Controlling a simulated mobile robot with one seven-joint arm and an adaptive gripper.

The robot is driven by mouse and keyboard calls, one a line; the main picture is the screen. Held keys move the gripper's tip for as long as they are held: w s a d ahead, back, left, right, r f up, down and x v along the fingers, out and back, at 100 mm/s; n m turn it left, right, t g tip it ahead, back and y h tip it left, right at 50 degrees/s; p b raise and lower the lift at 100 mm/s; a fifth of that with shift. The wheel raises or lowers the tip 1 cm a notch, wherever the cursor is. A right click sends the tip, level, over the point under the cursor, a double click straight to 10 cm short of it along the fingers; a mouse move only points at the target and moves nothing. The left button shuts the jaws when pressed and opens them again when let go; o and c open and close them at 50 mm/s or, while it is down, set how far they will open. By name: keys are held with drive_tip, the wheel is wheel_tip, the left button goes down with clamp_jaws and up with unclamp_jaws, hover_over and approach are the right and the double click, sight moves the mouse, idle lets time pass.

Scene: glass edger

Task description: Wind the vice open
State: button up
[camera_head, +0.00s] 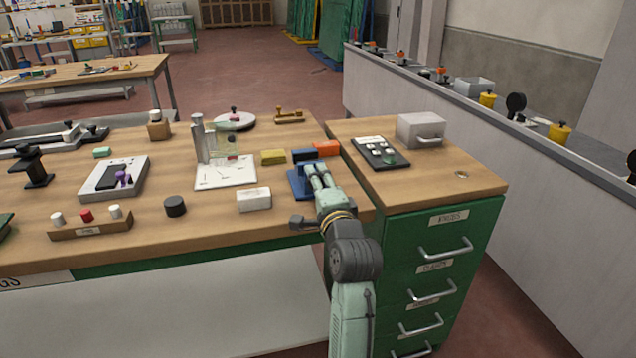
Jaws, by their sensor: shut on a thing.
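The vice (297,187) is a small blue block-like device near the right front of the wooden bench. My arm reaches over it from the front, and my pale green gripper (316,172) lies along its right side. The gripper is shut on a part of the vice, but the fingers hide the part held. How far the vice jaws stand apart cannot be made out. A dark piece (303,222) sticks out left beside my wrist; I cannot tell whether it belongs to the vice or to me.
A green drawer cabinet (440,270) stands right, bearing a black tray (381,153) and a grey box (421,130).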

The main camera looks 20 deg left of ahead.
drive_tip(key=n+b, duration=0.1)
drive_tip(key=n, duration=0.5)
drive_tip(key=n+b, duration=0.2)
drive_tip(key=n, duration=0.4)
drive_tip(key=shift+n, duration=0.4)
drive_tip(key=n+b, duration=0.2)
drive_tip(key=n, duration=0.4)
drive_tip(key=shift+f+b, duration=0.1)
drive_tip(key=shift+b, duration=0.3)
drive_tip(key=n+b, duration=0.3)
drive_tip(key=n, duration=0.3)
drive_tip(key=shift+n, duration=0.4)
drive_tip(key=n+b, duration=0.2)
drive_tip(key=n, duration=0.1)
drive_tip(key=shift+n, duration=0.3)
drive_tip(key=n+b, duration=0.2)
drive_tip(key=n, duration=0.1)
drive_tip(key=shift+n+b, duration=0.3)
drive_tip(key=n+b, duration=0.2)
drive_tip(key=n, duration=0.1)
drive_tip(key=shift+n, duration=0.3)
drive_tip(key=n+b, duration=0.1)
drive_tip(key=n, duration=0.2)
drive_tip(key=shift+n+b, duration=0.3)
drive_tip(key=shift+b, duration=0.05)
drive_tip(key=n+b, duration=0.1)
drive_tip(key=n, duration=0.8)
drive_tip(key=shift+n+b, duration=0.3)
drive_tip(key=shift+b, duration=0.1)
